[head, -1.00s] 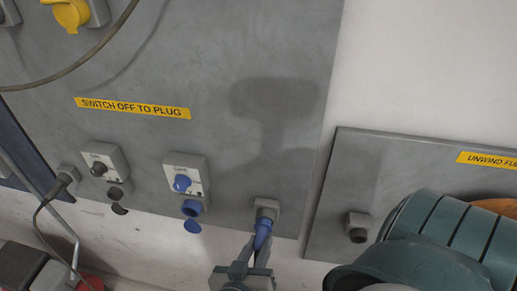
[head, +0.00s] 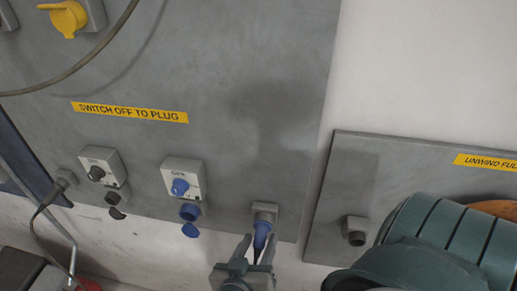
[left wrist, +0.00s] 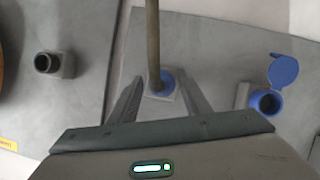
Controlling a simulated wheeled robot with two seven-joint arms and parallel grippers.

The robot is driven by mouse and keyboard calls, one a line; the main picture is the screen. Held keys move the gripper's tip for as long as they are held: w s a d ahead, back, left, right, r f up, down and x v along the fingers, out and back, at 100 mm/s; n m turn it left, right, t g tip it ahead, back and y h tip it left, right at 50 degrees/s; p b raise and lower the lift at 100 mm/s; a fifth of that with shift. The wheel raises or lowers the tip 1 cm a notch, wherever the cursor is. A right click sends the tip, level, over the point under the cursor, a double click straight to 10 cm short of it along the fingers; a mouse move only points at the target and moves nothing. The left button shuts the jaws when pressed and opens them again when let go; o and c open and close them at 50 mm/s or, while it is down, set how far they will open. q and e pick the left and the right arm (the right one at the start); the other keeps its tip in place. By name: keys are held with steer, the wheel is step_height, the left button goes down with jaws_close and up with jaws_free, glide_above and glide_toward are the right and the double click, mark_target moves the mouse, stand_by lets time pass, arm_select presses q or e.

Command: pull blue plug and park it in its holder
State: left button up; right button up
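The blue plug (head: 262,233) sits in a grey square holder (head: 265,210) at the lower right corner of the grey panel. In the left wrist view the plug (left wrist: 164,80) shows as a blue ring, with its cable (left wrist: 153,35) rising from it. My left gripper (head: 259,243) is open, its fingers standing apart on either side of the plug and cable. Gaps show beside the fingers in the wrist view. The blue socket (head: 190,212) left of the holder is empty, its lid hanging open. Above it is a blue rotary switch (head: 180,187).
A black socket and switch (head: 98,173) sit farther left, with a dark plug (head: 65,180) in a holder beside them. A yellow plug or cap (head: 67,18) is at the upper left.

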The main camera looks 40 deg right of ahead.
arm_select(q)
steer(key=shift+s+a, duration=0.1)
steer(key=shift+a, duration=0.1)
steer(key=shift+s+a+r+b, duration=0.15)
steer(key=shift+s+a+b, duration=0.15)
steer(key=shift+a, duration=0.2)
steer(key=b+v, duration=0.2)
steer(key=v, duration=0.8)
steer(key=shift+a+r+b, duration=0.15)
steer(key=shift+r+b, duration=0.05)
steer(key=shift+b, duration=0.1)
stand_by(0.3)
